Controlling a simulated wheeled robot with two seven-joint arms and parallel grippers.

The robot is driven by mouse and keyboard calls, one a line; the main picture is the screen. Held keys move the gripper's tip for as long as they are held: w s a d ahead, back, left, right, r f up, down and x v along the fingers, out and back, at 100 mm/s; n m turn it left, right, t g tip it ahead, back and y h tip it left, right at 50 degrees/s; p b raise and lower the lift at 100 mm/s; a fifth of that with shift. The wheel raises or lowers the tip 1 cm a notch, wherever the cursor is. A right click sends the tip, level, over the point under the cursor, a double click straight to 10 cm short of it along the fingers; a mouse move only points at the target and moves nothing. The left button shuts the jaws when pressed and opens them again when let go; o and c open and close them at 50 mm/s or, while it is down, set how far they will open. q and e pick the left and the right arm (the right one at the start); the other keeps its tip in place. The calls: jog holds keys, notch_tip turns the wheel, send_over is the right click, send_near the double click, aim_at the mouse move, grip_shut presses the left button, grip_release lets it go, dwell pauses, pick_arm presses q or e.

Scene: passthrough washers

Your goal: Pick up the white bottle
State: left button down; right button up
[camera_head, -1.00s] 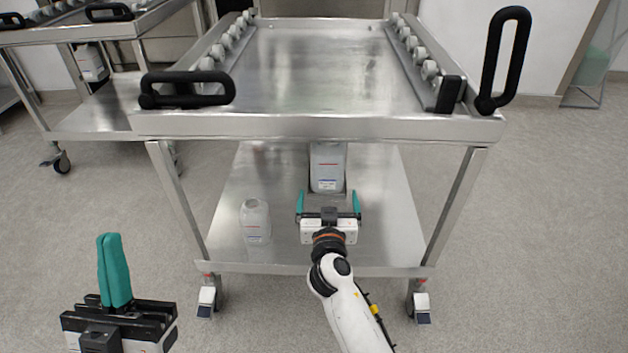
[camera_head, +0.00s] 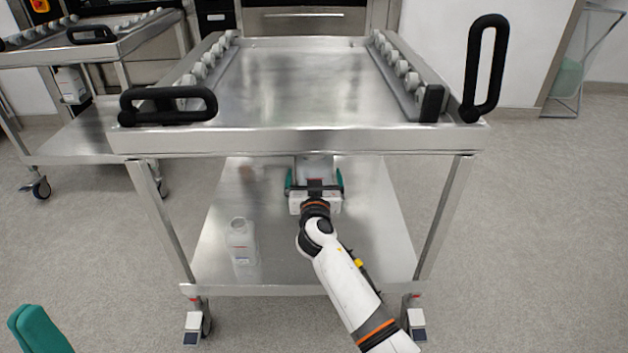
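A large white bottle (camera_head: 314,168) stands towards the back of the cart's lower shelf, its top hidden by the upper tray and its lower part by my gripper. A smaller, whitish bottle (camera_head: 241,243) stands upright at the front left of that shelf. My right gripper (camera_head: 314,181) is under the upper tray at the large bottle. Its teal fingers are spread, one towards each side of the bottle; I cannot tell whether they touch it. My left gripper (camera_head: 38,330) shows only its teal fingers in the bottom left corner, shut together and empty.
The metal cart has an upper tray (camera_head: 300,90) above a lower shelf (camera_head: 370,235). Black handles (camera_head: 168,103) and front legs (camera_head: 443,210) flank my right arm. A second cart (camera_head: 85,130) stands at the back left. Floor is clear on the right.

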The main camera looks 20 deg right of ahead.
jog(key=shift+w, duration=0.2)
jog(key=c, duration=1.4)
jog(key=shift+r, duration=0.15)
jog(key=shift+c, duration=0.9)
jog(key=shift+r, duration=0.1)
